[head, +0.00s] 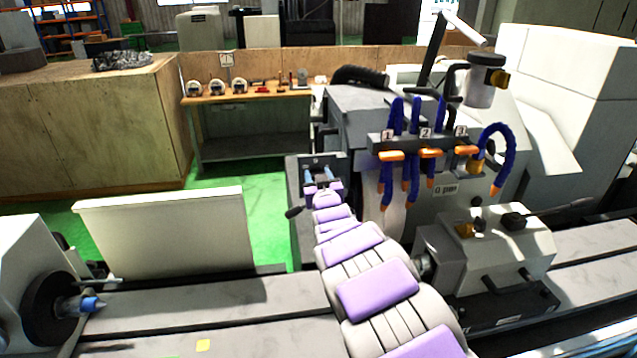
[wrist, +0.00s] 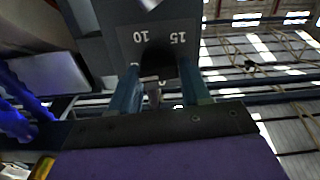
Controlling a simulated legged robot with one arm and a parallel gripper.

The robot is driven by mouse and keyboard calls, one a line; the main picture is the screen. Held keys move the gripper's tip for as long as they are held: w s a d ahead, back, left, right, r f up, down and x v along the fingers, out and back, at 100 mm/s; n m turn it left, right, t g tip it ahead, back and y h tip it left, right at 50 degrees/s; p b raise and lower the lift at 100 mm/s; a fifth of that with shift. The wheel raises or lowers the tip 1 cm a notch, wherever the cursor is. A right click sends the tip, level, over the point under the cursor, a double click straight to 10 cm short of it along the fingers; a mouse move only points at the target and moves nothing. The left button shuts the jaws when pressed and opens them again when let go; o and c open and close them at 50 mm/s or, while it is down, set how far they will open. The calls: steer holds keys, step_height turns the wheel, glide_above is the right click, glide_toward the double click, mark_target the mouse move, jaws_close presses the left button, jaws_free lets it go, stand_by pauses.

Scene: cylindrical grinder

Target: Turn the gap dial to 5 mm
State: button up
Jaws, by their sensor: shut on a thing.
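The gap dial (wrist: 145,38) shows in the wrist view as a dark grey face with the white numbers 10 and 15 and part of a light mark at the top edge. My gripper (wrist: 158,75) is in front of it, with one blue finger on each side of the dial's dark middle part, and is shut on it. The fingers and the dark part hide the lower face, and no 5 is visible. In the head view my gripper (head: 321,178) reaches the small grey dial housing (head: 296,180) on the grinder's left end; the numbers cannot be read there.
Blue coolant hoses (head: 415,120) with orange handles, numbered 1 to 3, hang right of my arm. The grinder's headstock (head: 490,250) stands at the right. A cream panel (head: 165,235) stands at the left. A wooden bench (head: 250,97) with gauges is behind.

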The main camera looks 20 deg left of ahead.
steer(key=shift+f+n+b, duration=0.1)
steer(key=shift+n+b, duration=0.4)
steer(key=shift+n, duration=0.4)
steer(key=o, duration=0.9)
steer(key=shift+w+a+f, duration=0.1)
steer(key=shift+a, duration=0.1)
steer(key=shift+o, duration=0.4)
steer(key=v, duration=1.7)
steer(key=shift+s, duration=0.2)
